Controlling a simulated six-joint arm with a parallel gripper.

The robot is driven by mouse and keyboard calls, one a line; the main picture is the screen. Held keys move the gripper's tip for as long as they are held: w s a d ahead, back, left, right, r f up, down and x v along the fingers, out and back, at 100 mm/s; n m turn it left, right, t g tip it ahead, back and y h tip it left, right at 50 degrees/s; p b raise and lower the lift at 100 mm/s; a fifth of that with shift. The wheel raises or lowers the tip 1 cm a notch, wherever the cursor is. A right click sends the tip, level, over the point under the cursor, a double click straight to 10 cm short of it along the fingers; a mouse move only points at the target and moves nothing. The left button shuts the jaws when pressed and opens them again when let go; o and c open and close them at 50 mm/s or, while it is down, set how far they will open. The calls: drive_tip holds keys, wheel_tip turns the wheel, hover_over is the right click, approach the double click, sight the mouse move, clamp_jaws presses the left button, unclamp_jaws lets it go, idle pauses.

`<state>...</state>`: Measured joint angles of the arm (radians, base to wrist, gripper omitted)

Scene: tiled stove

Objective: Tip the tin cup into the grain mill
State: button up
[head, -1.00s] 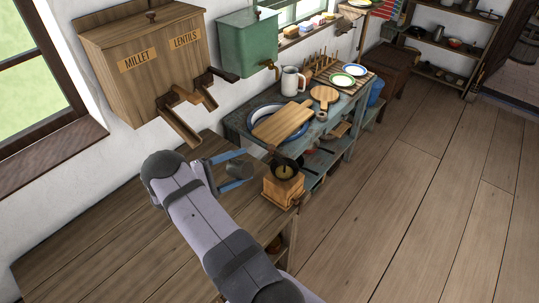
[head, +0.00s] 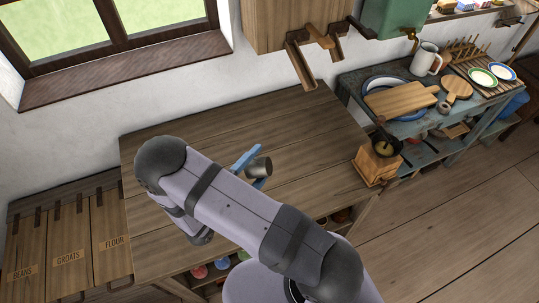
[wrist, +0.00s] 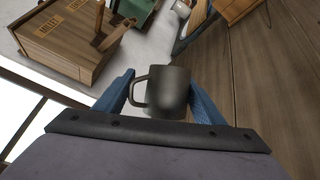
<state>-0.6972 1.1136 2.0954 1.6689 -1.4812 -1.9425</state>
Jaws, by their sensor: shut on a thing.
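The tin cup (head: 259,167) is a dark grey metal mug, held above the wooden worktop in the head view. My gripper (head: 253,166), with blue fingers, is shut on it. In the wrist view the cup (wrist: 172,92) sits between the two fingers, its handle to the left; its contents are hidden. In the head view the cup looks tilted, though how far I cannot tell. The grain mill (head: 372,168) is a wooden box with a dark bowl on top, at the worktop's right end. Something yellowish shows in the bowl. The cup is well left of the mill, apart from it.
The wooden worktop (head: 290,125) is mostly clear between cup and mill. Wooden chutes (head: 302,62) of the wall dispenser hang over its back edge. A blue side table (head: 410,127) with cutting boards (head: 400,100) and a jug (head: 425,58) stands beyond the mill. Labelled bins (head: 70,240) are at left.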

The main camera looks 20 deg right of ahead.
drive_tip(key=shift+s+a+n+t+y, duration=0.3)
drive_tip(key=shift+s+a+n+t, duration=0.15)
drive_tip(key=shift+a, duration=0.3)
drive_tip(key=w+d+m+g+h, duration=0.1)
drive_tip(key=d+g, duration=0.1)
drive_tip(key=d, duration=0.1)
drive_tip(key=w+d+m+g+h, duration=0.1)
drive_tip(key=d+m, duration=0.1)
drive_tip(key=d, duration=0.1)
drive_tip(key=w+d+m+g+h, duration=0.1)
drive_tip(key=w+d+g, duration=0.1)
drive_tip(key=d, duration=0.2)
drive_tip(key=shift+r+m+g+p, duration=0.25)
drive_tip(key=shift+r+g+p, duration=0.05)
drive_tip(key=shift+r+g, duration=0.05)
drive_tip(key=d+r+m+g, duration=0.2)
drive_tip(key=d+m+g, duration=0.4)
drive_tip(key=d, duration=0.8)
drive_tip(key=s+d+r+m+g+y, duration=0.1)
drive_tip(key=s+d+m+g, duration=0.1)
drive_tip(key=d, duration=0.4)
drive_tip(key=s+d+r+m+g+y, duration=0.1)
drive_tip(key=s+d+r+g, duration=0.1)
drive_tip(key=s+d+g, duration=0.2)
drive_tip(key=s+d+r+m+g+y+p, duration=0.1)
drive_tip(key=s+d+g, duration=0.3)
drive_tip(key=d, duration=0.6)
drive_tip(key=shift+s+r+m+y, duration=0.45)
drive_tip(key=shift+s+m, duration=0.2)
drive_tip(key=shift+m, duration=0.15)
